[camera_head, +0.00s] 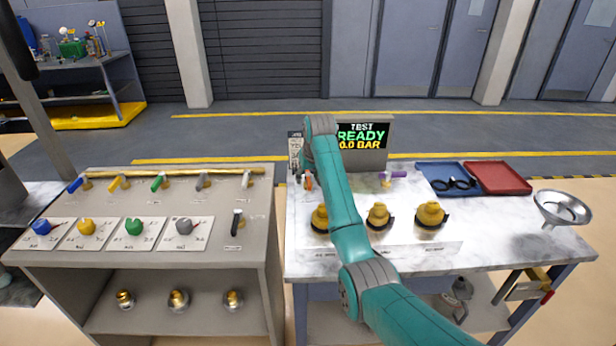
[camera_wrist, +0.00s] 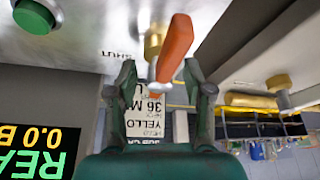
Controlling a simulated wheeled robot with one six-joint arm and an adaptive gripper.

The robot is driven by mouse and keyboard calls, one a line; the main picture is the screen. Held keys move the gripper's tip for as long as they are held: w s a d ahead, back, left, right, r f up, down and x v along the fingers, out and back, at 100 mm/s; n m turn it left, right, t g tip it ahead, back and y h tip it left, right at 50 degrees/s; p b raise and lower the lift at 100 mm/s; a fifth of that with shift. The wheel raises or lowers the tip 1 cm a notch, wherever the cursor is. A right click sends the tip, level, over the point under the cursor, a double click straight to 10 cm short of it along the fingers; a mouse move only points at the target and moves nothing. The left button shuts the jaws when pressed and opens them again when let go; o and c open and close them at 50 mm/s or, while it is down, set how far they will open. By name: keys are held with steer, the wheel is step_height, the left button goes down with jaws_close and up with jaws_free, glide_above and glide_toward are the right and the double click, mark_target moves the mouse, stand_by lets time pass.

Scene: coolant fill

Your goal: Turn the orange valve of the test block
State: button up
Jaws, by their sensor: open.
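The orange valve (camera_head: 308,182) stands at the back left of the test block (camera_head: 400,238), beside my arm in the head view. In the wrist view its orange handle (camera_wrist: 175,45) and brass stem show close up, with the word SHUT on the panel nearby. My gripper (camera_wrist: 160,78) is open, one finger on each side of the handle's near end. I cannot tell whether either finger touches it. In the head view my own arm hides the gripper.
A display (camera_head: 362,136) behind the block reads TEST READY 0.0 BAR. A purple valve (camera_head: 393,175) stands to the right, with several yellow caps in front. Blue (camera_head: 436,167) and red (camera_head: 499,178) trays and a metal funnel (camera_head: 562,208) are farther right. A valve bench (camera_head: 150,255) stands left.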

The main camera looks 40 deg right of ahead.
jaws_close()
steer(key=shift+n, duration=0.4)
steer(key=n+y, duration=0.1)
steer(key=n, duration=0.2)
steer(key=shift+d+n+y, duration=0.1)
steer(key=shift+n+y, duration=0.2)
steer(key=shift+n, duration=0.1)
steer(key=n+y, duration=0.1)
steer(key=n, duration=0.3)
steer(key=shift+n+y, duration=0.3)
steer(key=shift+y, duration=0.1)
steer(key=n+g+y, duration=0.1)
steer(key=n, duration=0.3)
steer(key=shift+n+g+y, duration=0.6)
steer(key=shift+n+g, duration=0.2)
steer(key=shift+n, duration=1.3)
